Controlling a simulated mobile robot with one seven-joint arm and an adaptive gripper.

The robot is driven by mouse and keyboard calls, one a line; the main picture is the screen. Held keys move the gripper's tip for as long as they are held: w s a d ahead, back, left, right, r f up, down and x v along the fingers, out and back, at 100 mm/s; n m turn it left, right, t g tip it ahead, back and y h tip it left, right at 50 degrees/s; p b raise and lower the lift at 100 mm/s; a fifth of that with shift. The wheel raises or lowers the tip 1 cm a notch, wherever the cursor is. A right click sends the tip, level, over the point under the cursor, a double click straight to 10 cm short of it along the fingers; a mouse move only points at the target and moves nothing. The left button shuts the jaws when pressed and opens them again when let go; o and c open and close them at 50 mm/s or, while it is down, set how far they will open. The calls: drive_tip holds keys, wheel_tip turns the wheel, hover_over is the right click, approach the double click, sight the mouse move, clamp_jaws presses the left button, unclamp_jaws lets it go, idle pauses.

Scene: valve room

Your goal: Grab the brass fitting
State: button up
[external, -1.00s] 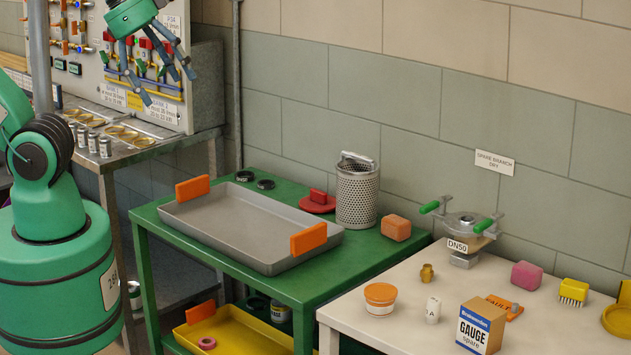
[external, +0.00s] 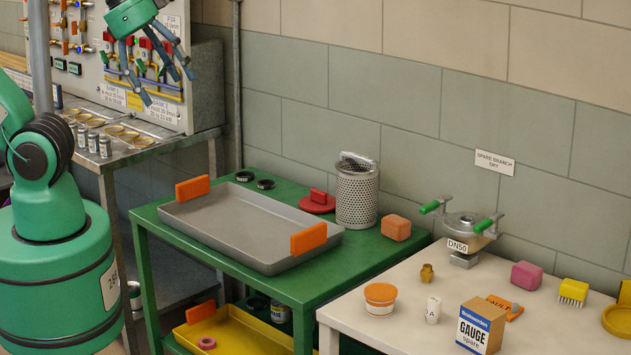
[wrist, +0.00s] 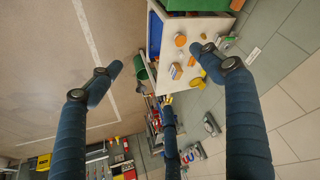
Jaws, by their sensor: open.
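The brass fitting (external: 427,273) is a small, brass-coloured piece standing on the white table (external: 385,335) in the external view. It stands behind the orange-lidded tub (external: 380,298) and in front of the DN50 valve piece (external: 463,238). I cannot pick it out surely in the wrist view. My gripper (external: 168,86) is high at the upper left, in front of the valve panel and far from the fitting. Its fingers are spread with nothing between them. The wrist view (wrist: 158,72) also shows them apart.
A green table (external: 180,229) with a grey tray (external: 245,240), a perforated steel basket (external: 357,195) and an orange block (external: 396,228) lies between my gripper and the white table. A gauge box (external: 481,327), a white marked piece (external: 432,310) and a pink block (external: 527,276) stand near the fitting.

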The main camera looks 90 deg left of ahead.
idle(0.4)
drive_tip(key=c, duration=0.8)
drive_tip(key=w+a+f+n+g+b, duration=0.1)
drive_tip(key=w+a, duration=0.1)
drive_tip(key=w, duration=0.9)
drive_tip(key=w+a+f+n+g, duration=0.1)
drive_tip(key=w+a+f, duration=0.1)
drive_tip(key=w, duration=0.9)
drive_tip(key=w+a+f+n+g+b, duration=0.1)
drive_tip(key=w+a, duration=0.1)
drive_tip(key=w, duration=0.9)
drive_tip(key=w+a+f+g, duration=0.1)
drive_tip(key=w+a+f, duration=0.2)
drive_tip(key=w+f, duration=0.4)
drive_tip(key=w+a+f+n, duration=0.1)
drive_tip(key=w+a+f, duration=0.3)
drive_tip(key=w+f, duration=0.4)
drive_tip(key=w+a+f+n+g, duration=0.1)
drive_tip(key=w+a+f, duration=0.2)
drive_tip(key=w+f, duration=0.5)
wheel_tip(320, 180, down, 11)
drive_tip(key=shift+a+r+g+b, duration=0.2)
drive_tip(key=shift+g+b, duration=0.1)
drive_tip(key=shift+b, duration=0.15)
